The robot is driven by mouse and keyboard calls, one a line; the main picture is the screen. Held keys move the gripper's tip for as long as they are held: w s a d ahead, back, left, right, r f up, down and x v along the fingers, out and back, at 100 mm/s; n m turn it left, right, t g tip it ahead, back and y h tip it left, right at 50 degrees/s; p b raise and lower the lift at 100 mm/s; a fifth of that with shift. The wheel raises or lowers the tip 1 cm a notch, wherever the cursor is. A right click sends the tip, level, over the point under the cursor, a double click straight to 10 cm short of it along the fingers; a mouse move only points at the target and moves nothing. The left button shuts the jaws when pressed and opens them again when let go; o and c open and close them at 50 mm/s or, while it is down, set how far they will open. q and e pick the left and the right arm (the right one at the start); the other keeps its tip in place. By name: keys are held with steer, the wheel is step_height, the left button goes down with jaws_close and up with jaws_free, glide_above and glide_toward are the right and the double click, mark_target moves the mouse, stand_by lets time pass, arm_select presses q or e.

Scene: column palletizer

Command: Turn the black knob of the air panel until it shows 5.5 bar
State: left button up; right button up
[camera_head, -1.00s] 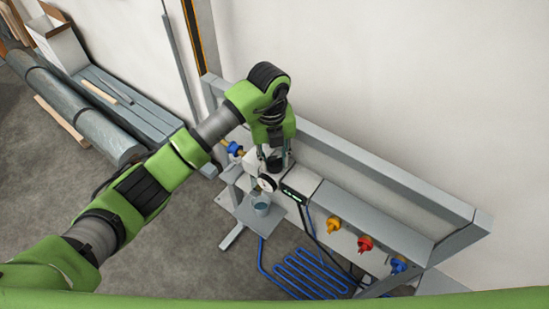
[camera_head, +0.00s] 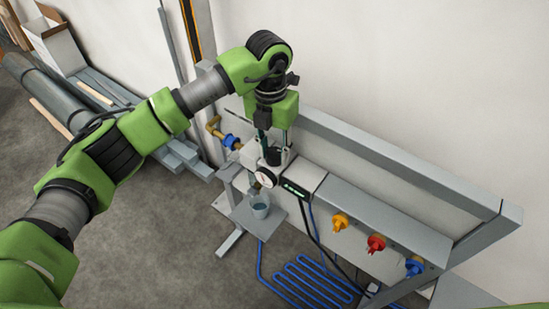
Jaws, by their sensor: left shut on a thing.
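The black knob (camera_head: 272,157) sits on top of the air panel's regulator. My left gripper (camera_head: 273,150) comes down from above and is shut on the knob, with one finger on each side. A round white gauge (camera_head: 266,176) is on the front of the regulator, below the knob. Its needle is too small to read. A small dark display with green characters (camera_head: 294,189) is right of the gauge, and its digits are not legible. My right gripper is not in view.
The grey panel frame (camera_head: 400,170) runs along the wall. Yellow (camera_head: 340,221), red (camera_head: 376,243) and blue (camera_head: 414,265) fittings line its front. A blue hose (camera_head: 312,280) lies coiled below. A blue-handled valve (camera_head: 230,141) is left of the regulator.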

arm_select(q)
steer(key=m+b, duration=0.5)
steer(key=shift+w+f+m, duration=0.1)
steer(key=shift+m, duration=0.2)
steer(key=m+b, duration=0.2)
steer(key=shift+m, duration=0.4)
steer(key=shift+r+m+b, duration=0.2)
steer(key=shift+m+b, duration=0.15)
steer(key=shift+m, duration=0.35)
steer(key=o, duration=1.1)
steer(key=shift+c, duration=0.2)
step_height(320, 180, up, 12)
steer(key=shift+w, duration=0.25)
